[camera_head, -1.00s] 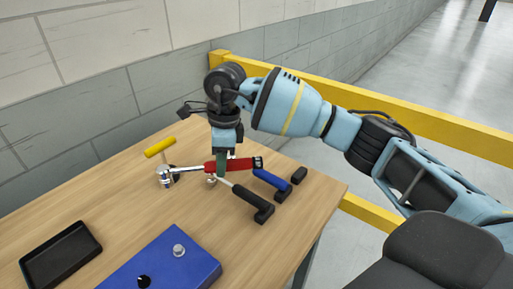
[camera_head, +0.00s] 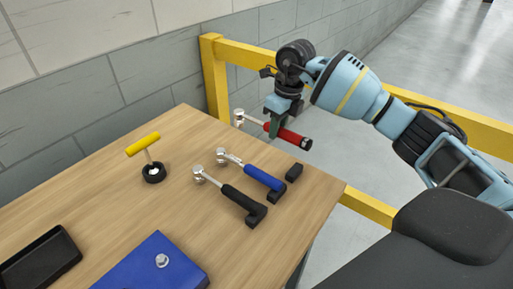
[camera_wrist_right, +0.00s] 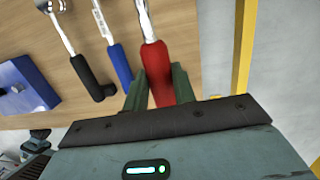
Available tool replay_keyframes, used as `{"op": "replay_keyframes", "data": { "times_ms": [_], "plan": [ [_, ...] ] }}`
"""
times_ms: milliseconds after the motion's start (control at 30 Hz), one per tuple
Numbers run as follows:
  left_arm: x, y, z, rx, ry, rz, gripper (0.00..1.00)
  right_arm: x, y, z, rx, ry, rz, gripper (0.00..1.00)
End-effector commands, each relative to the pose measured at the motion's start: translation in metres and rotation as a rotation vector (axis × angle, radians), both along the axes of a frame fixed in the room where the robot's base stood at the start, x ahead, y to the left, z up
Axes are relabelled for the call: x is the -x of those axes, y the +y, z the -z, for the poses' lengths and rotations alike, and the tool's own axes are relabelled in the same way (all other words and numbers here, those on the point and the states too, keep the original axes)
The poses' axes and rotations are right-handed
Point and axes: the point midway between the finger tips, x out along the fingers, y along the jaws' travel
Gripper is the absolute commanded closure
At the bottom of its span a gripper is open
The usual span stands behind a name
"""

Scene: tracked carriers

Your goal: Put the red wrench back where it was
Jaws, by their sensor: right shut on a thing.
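The red wrench (camera_head: 290,136) is a silver wrench with a red handle and a dark end. My right gripper (camera_head: 274,126) is shut on its red handle and holds it in the air by the table's far right edge. The wrist view shows the handle (camera_wrist_right: 158,62) between the fingers (camera_wrist_right: 155,88); the wrench head is cut off at the top. A blue-handled wrench (camera_head: 262,178) and a black-handled wrench (camera_head: 240,198) lie side by side on the table, each with its handle end at a black block. My left gripper is out of view.
A yellow-handled tool (camera_head: 144,145) stands in a black ring at the table's left. A black tray (camera_head: 62,262) and a blue box (camera_head: 135,272) with a knob are at the front. A yellow rail (camera_head: 215,80) runs behind the table. The table's middle is clear.

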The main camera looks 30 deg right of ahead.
Motion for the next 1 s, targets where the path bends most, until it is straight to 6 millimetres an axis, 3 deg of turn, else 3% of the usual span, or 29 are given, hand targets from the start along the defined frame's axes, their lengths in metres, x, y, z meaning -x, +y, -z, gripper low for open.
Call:
{"op": "replay_keyframes", "data": {
  "times_ms": [233,567,800,1000],
  "plan": [
    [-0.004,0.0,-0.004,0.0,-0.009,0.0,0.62,0.0,0.0,0.041,-0.001,0.0,0.0,1.0],
    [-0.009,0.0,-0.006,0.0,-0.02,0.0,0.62,0.0,0.001,0.052,0.0,-0.001,-0.002,1.0],
    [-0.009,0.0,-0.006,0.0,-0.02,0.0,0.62,0.0,0.0,0.081,0.0,0.002,-0.001,1.0],
    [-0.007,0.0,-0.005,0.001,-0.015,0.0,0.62,-0.001,0.0,0.086,0.0,-0.003,-0.002,1.0]
  ]
}}
